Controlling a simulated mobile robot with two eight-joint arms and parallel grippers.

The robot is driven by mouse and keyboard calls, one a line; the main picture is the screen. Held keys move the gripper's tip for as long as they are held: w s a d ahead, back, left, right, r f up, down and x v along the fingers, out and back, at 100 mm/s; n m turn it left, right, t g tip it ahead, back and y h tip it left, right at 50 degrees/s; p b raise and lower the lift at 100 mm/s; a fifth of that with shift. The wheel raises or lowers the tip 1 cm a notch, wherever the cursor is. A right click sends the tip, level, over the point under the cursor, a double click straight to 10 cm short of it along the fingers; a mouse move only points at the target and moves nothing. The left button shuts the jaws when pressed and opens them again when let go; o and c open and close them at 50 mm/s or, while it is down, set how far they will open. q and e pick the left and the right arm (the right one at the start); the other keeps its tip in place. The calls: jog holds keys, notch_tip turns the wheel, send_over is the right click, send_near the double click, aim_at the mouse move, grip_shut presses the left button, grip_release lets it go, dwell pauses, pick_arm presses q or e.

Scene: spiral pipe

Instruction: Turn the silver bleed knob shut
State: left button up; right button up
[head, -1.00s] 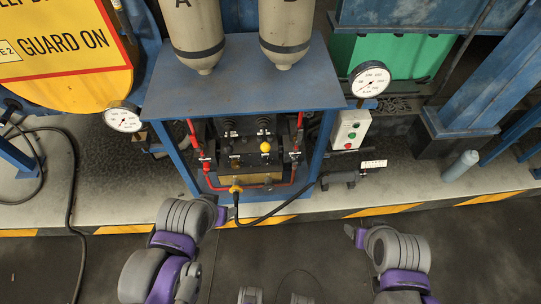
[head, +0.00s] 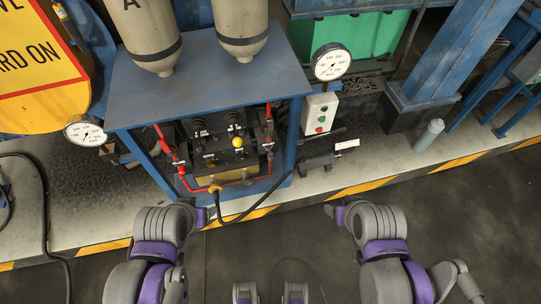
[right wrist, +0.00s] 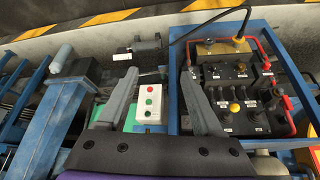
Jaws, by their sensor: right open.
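The hydraulic panel (head: 222,140) sits inside a blue frame under a table top, with black knobs and a yellow knob (head: 238,142). It also shows in the right wrist view (right wrist: 250,92), at the right, with the yellow knob (right wrist: 234,108). I cannot pick out the silver bleed knob for sure; parts there are too small. My right gripper (head: 335,212) is in front of and right of the panel, apart from it. In the right wrist view its two fingers (right wrist: 158,80) are spread and empty. My left gripper (head: 203,217) is just in front of the panel; its fingers are barely visible.
A red hose (head: 215,190) and a black cable (head: 240,217) run at the panel's lower front. A white button box (head: 319,113) and a gauge (head: 331,62) stand right of the frame. A grey bottle (head: 429,135) stands farther right. The dark floor in front is clear.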

jog(key=w+a+f+n+t+b, duration=0.1)
jog(key=w+f+b, duration=0.25)
jog(key=w, duration=0.35)
jog(key=w+a+f+t+b, duration=0.1)
jog(key=w+f+t+b, duration=0.1)
jog(key=w+f, duration=0.3)
jog(key=n+t+y+b, duration=0.3)
jog(key=n+t+b, duration=0.15)
jog(key=b, duration=0.45)
send_near(270, 154)
pick_arm(q)
notch_tip(270, 154, down, 17)
jog(key=s, duration=0.2)
jog(key=shift+f+g+b, duration=0.2)
jog(key=shift+g+b, duration=0.2)
pick_arm(e)
jog(key=shift+m+t, duration=0.25)
jog(key=shift+m, duration=0.1)
jog(key=x, duration=0.8)
jog(key=shift+w+f, duration=0.2)
jog(key=shift+f, duration=0.15)
jog(key=shift+c, duration=0.3)
grip_shut()
